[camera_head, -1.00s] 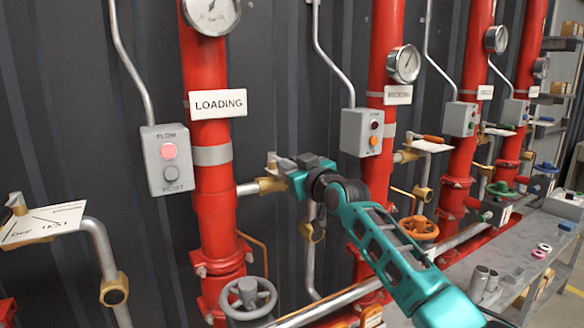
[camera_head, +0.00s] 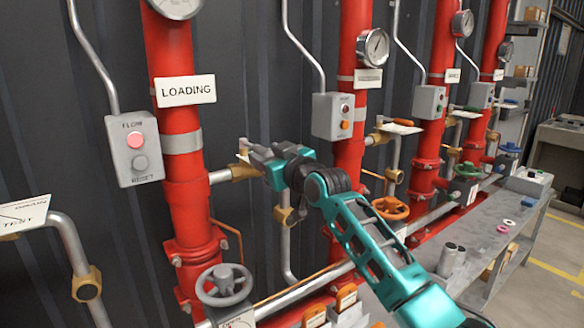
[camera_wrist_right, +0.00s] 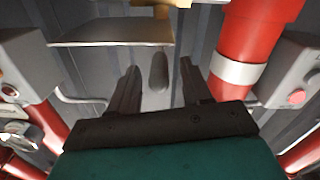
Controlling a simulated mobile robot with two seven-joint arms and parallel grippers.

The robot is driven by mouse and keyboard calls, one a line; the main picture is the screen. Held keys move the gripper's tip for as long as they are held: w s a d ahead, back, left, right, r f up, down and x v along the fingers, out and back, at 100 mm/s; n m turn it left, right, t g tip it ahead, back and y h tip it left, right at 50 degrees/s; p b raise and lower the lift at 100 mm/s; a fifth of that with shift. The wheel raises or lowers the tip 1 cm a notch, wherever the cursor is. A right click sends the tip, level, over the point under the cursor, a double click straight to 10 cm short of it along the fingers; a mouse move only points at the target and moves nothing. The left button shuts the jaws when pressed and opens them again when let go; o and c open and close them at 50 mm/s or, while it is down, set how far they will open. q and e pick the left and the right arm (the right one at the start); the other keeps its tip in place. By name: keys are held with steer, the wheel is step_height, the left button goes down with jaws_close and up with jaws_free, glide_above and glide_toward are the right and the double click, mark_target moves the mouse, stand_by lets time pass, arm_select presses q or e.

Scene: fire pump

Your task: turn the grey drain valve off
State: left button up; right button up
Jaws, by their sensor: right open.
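The grey drain valve's lever handle (camera_wrist_right: 158,74) shows in the right wrist view as a rounded grey bar. It lies between the two fingers of my right gripper (camera_wrist_right: 160,66), with a gap on each side. In the head view my right gripper (camera_head: 254,152) is at the brass valve body (camera_head: 243,172), on the branch beside the red LOADING pipe. There the gripper hides most of the lever. My left gripper is not in view.
A sign plate (camera_wrist_right: 110,30) is close beyond the fingers in the wrist view. The red LOADING pipe (camera_head: 184,205) and a grey switch box (camera_head: 135,150) stand left of my gripper. A grey handwheel (camera_head: 223,285) is below. More red pipes stand to the right.

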steer(key=v, duration=1)
steer(key=shift+s+d, duration=0.1)
steer(key=shift+s, duration=0.05)
steer(key=s+d+f+m+h, duration=0.1)
steer(key=s+d+f+m, duration=0.15)
steer(key=f, duration=0.65)
steer(key=s+d+f+m+g+h, duration=0.1)
steer(key=s+d+f+h, duration=0.2)
steer(key=f, duration=0.5)
steer(key=s+d+f+m, duration=0.1)
steer(key=s+d+f, duration=0.3)
steer(key=f, duration=0.5)
steer(key=s+d+f+m+g+h, duration=0.1)
steer(key=s+d+f+h, duration=0.1)
steer(key=s+f, duration=0.5)
steer(key=s+d+f+m+g+h, duration=0.1)
steer(key=s+d+f, duration=0.3)
steer(key=s+f, duration=0.4)
steer(key=s+g+h, duration=0.1)
steer(key=s, duration=0.5)
steer(key=shift+s+d, duration=0.2)
steer(key=shift+d, duration=0.1)
